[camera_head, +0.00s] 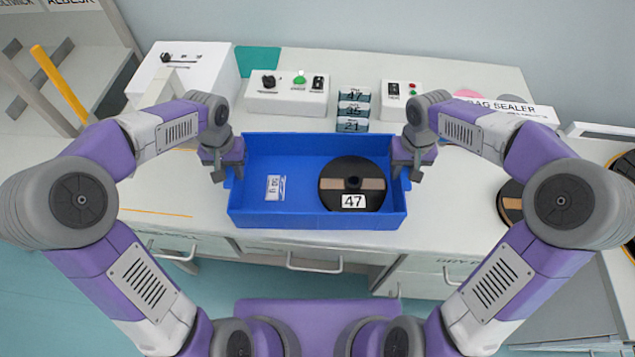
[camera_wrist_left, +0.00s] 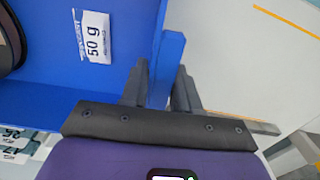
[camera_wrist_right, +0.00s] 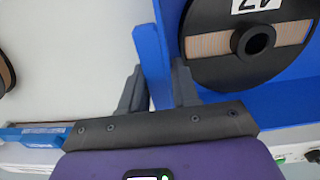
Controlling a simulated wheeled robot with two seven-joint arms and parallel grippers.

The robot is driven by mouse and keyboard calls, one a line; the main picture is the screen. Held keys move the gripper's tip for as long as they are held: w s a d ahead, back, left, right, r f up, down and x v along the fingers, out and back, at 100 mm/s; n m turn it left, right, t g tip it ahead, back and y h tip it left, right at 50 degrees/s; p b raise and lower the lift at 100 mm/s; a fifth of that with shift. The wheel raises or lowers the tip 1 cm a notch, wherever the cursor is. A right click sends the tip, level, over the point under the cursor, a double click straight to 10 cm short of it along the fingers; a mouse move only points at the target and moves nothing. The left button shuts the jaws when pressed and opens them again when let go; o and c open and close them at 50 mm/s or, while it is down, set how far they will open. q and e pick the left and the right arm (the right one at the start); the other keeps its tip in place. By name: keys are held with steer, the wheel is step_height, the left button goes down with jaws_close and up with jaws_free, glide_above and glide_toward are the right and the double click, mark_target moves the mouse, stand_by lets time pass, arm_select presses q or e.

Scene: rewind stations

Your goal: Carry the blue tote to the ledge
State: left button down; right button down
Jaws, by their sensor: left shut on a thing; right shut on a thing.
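The blue tote (camera_head: 300,222) is in the middle of the head view, in front of my body and over the front part of the counter. In it lie a black spool labelled 47 (camera_head: 353,185) and a small white 50 g packet (camera_head: 275,188). My left gripper (camera_head: 228,172) is shut on the tote's left end; the left wrist view shows its fingers either side of a blue tab (camera_wrist_left: 168,62). My right gripper (camera_head: 407,168) is shut on the right end, around a blue tab (camera_wrist_right: 152,62). I cannot tell whether the tote's bottom touches the counter.
Behind the tote stand a control box with a green button (camera_head: 287,92), a stack of numbered boxes (camera_head: 353,108) and a smaller control box (camera_head: 400,95). A white machine (camera_head: 185,72) is at back left. Another spool (camera_head: 511,203) lies at right. Drawer handles (camera_head: 314,264) line the counter front.

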arm_select(q)
steer(key=shift+w+r, duration=0.1)
steer(key=shift+r, duration=0.05)
arm_select(e)
steer(key=shift+w+r, duration=0.1)
steer(key=shift+r, duration=0.1)
